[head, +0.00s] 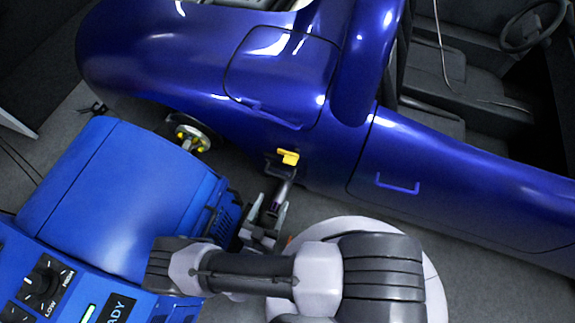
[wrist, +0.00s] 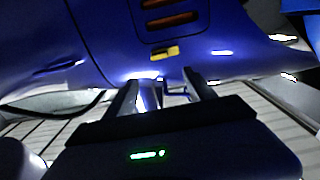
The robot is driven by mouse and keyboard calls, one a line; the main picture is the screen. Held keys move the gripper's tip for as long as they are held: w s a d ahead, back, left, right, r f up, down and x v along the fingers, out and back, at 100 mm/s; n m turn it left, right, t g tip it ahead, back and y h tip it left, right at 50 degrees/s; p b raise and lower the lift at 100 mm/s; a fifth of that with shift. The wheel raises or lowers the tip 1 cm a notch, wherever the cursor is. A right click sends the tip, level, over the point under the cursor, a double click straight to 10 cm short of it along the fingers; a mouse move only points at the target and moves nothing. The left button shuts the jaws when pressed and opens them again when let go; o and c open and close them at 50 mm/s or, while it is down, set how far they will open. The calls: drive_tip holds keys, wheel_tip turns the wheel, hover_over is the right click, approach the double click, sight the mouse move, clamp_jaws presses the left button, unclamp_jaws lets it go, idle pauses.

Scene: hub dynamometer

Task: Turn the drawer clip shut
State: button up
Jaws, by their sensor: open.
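The small yellow clip (head: 288,157) sits on the lower side of the blue car body, just above a dark handle (head: 280,173). In the wrist view the yellow clip (wrist: 164,53) is ahead of and above my fingertips, below a panel with reddish slats. The handle (wrist: 176,94) shows between the fingers there. My gripper (head: 270,204) is open, below the clip in the head view and apart from it. In the wrist view my gripper (wrist: 160,78) has its two fingers spread, with a pale tube (wrist: 148,94) partly seen between them.
A blue machine (head: 120,205) with a knob and display stands at the left. A wheel hub (head: 190,138) with yellow studs lies between it and the car. The blue car (head: 220,80) fills the far side. Grey floor (head: 480,275) is clear at the lower right.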

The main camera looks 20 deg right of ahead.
sight(289, 164)
drive_tip(key=b+x, duration=0.3)
drive_tip(key=x, duration=1.1)
drive_tip(key=shift+f, duration=0.2)
drive_tip(key=shift+w+d+r, duration=0.15)
drive_tip(key=shift+w+d, duration=0.25)
drive_tip(key=shift+w, duration=0.15)
drive_tip(key=c, duration=1.4)
